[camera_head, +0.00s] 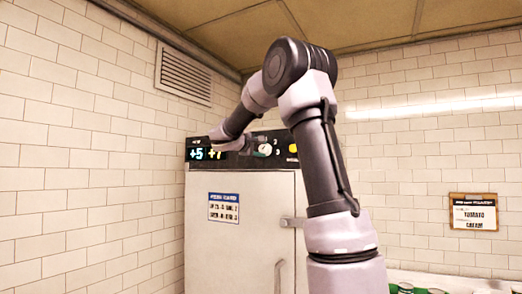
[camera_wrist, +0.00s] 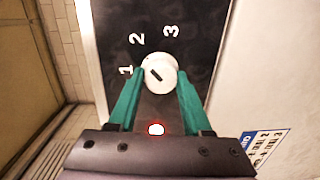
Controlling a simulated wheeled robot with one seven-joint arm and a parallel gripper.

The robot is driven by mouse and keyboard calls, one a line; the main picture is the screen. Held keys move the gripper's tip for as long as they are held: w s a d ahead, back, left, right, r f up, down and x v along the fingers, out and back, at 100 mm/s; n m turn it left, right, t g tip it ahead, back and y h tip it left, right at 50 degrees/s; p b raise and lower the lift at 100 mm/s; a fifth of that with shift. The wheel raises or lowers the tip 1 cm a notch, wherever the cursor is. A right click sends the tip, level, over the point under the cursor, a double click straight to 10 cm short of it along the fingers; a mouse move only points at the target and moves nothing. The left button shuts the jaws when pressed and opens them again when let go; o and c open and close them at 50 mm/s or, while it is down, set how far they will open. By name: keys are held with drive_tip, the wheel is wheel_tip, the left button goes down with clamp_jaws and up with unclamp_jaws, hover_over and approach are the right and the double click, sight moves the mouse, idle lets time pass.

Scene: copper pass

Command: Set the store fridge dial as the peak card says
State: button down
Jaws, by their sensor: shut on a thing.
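The store fridge (camera_head: 240,240) is a pale cabinet with a dark control panel on top, showing lit "+5" and "+7" readouts (camera_head: 205,154). The white round dial (camera_wrist: 166,62) is on this panel, with 1, 2 and 3 around it. Its dark mark slants up-left, roughly between 1 and 2; I cannot tell exactly where it points. My gripper (camera_wrist: 160,80) has its green fingers shut on the dial's two sides. A blue-headed card (camera_head: 223,207) is on the fridge door, its small lines unreadable; part of it shows in the wrist view (camera_wrist: 264,146).
A clipboard (camera_head: 473,212) reading "TOMATO CREAM" hangs on the right tiled wall. A yellow round piece (camera_head: 293,148) is on the panel right of the dial. A lit white spot ringed red (camera_wrist: 156,129) sits between my fingers. Green-rimmed containers (camera_head: 405,288) stand low right.

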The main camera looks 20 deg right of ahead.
drive_tip(key=shift+d+m, duration=0.1)
drive_tip(key=shift+m, duration=0.2)
drive_tip(key=shift+c, duration=1.7)
unclamp_jaws()
drive_tip(key=v, duration=1)
drive_tip(key=shift+s+a, duration=0.25)
drive_tip(key=shift+a, duration=0.05)
